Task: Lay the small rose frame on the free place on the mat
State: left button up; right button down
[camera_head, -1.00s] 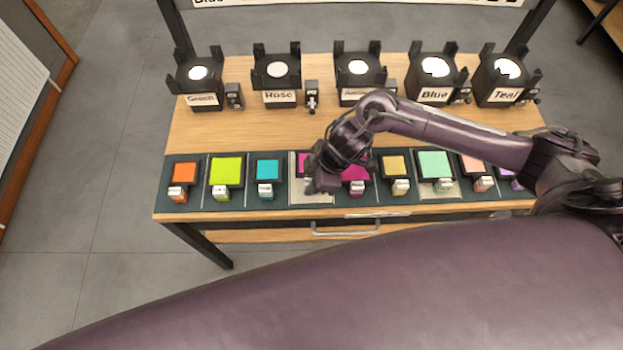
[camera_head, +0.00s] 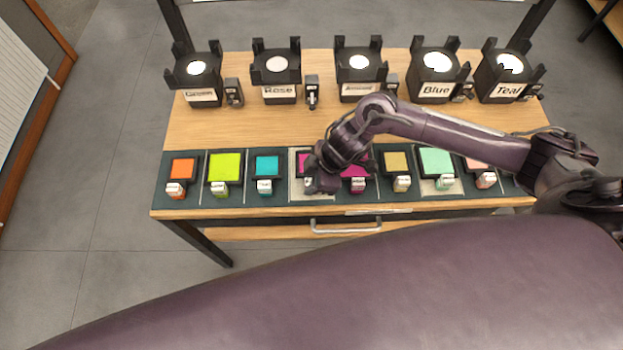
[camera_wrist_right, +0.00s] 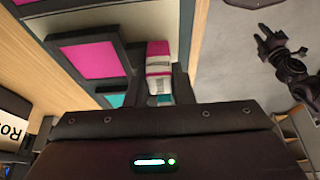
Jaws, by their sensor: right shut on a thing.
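A rose-magenta frame (camera_head: 303,163) lies at or just above a pale grey place (camera_head: 296,190) on the dark mat, fourth from the left. My right gripper (camera_head: 322,186) is over its near right part and hides some of it. In the right wrist view the frame (camera_wrist_right: 90,56) shows flat and roughly square over the pale place, and my right gripper (camera_wrist_right: 160,92) is shut on its labelled tab (camera_wrist_right: 158,62). I cannot tell whether the frame touches the mat. A second magenta frame (camera_head: 355,170) lies just to the right.
Orange (camera_head: 184,168), lime (camera_head: 224,167) and teal (camera_head: 266,166) frames lie to the left on the mat. Tan (camera_head: 396,162), mint (camera_head: 435,160) and pink (camera_head: 477,164) frames lie to the right. Several black lamps stand behind, one labelled Rose (camera_head: 278,90). Bare wood lies between.

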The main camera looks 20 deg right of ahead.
jog(key=shift+f, duration=0.25)
jog(key=c, duration=1.2)
grip_release()
jog(key=shift+o, duration=0.2)
jog(key=w+a+r+p+v, duration=0.1)
jog(key=p+v, duration=0.6)
jog(key=v, duration=0.7)
jog(key=shift+s+a+r+p, duration=0.2)
jog(key=shift+a+p, duration=0.2)
jog(key=shift+a, duration=0.2)
jog(key=shift+f, duration=0.1)
